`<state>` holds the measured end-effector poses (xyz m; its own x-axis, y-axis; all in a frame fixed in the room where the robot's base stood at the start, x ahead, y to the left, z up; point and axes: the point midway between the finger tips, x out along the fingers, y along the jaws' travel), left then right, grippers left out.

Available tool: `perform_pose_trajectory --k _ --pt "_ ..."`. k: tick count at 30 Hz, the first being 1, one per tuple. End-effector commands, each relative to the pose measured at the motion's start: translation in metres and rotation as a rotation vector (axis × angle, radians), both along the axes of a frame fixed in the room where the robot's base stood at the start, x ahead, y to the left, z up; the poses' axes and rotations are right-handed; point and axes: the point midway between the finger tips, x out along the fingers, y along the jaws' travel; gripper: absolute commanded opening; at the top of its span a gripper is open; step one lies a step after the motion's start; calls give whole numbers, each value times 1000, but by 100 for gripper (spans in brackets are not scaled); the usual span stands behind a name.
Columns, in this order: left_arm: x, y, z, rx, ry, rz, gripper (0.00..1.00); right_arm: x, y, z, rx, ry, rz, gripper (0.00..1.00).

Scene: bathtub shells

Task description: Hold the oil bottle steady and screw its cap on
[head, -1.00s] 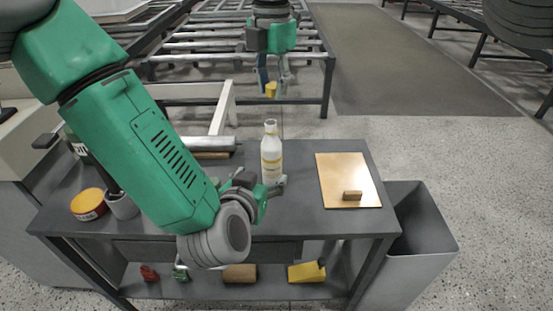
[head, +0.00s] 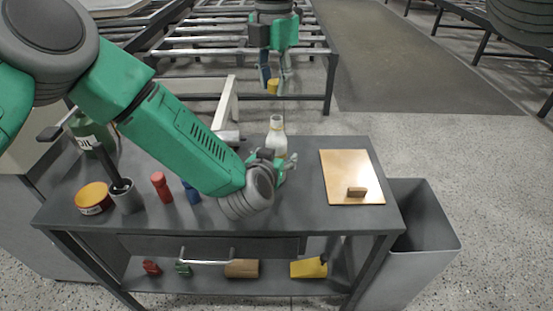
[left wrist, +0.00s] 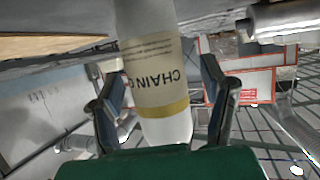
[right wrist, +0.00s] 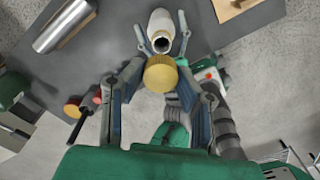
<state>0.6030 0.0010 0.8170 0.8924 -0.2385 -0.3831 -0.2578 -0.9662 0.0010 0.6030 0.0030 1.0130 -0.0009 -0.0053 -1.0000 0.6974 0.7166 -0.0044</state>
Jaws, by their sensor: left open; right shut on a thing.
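The oil bottle (head: 277,138) stands upright on the grey table, white with a pale label and an open neck. In the left wrist view the bottle (left wrist: 155,75), labelled "CHAIN", lies between the open fingers of my left gripper (left wrist: 165,105). I cannot tell whether the fingers touch it. My left gripper (head: 282,165) is at the bottle's lower part in the head view. My right gripper (head: 272,85) is above and behind the bottle, shut on the yellow cap (head: 272,87). In the right wrist view the cap (right wrist: 160,73) shows just below the bottle's open mouth (right wrist: 162,44).
A tan board (head: 345,170) with a small brown block (head: 356,191) lies at the table's right. A yellow-lidded tin (head: 93,197), a dark cup (head: 126,196) and a red bottle (head: 161,186) stand at the left. A grey bin (head: 425,230) stands right of the table.

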Motion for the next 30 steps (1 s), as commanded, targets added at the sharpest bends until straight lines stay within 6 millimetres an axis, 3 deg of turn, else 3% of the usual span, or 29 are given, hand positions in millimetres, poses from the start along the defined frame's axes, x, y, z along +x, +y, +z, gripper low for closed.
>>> perform_pose_trajectory --k 11,17,22,30 --pt "4 -4 -2 3 0 -2 66 0 -3 0 3 0 0 17" --pt "4 -3 -2 2 1 -2 0 0 -1 0 1 0 0 17" --pt "4 -2 -2 2 1 -2 0 0 -1 -6 0 1 0 17" --pt "4 -2 -2 2 0 -1 0 -2 -1 -43 4 -1 0 17"
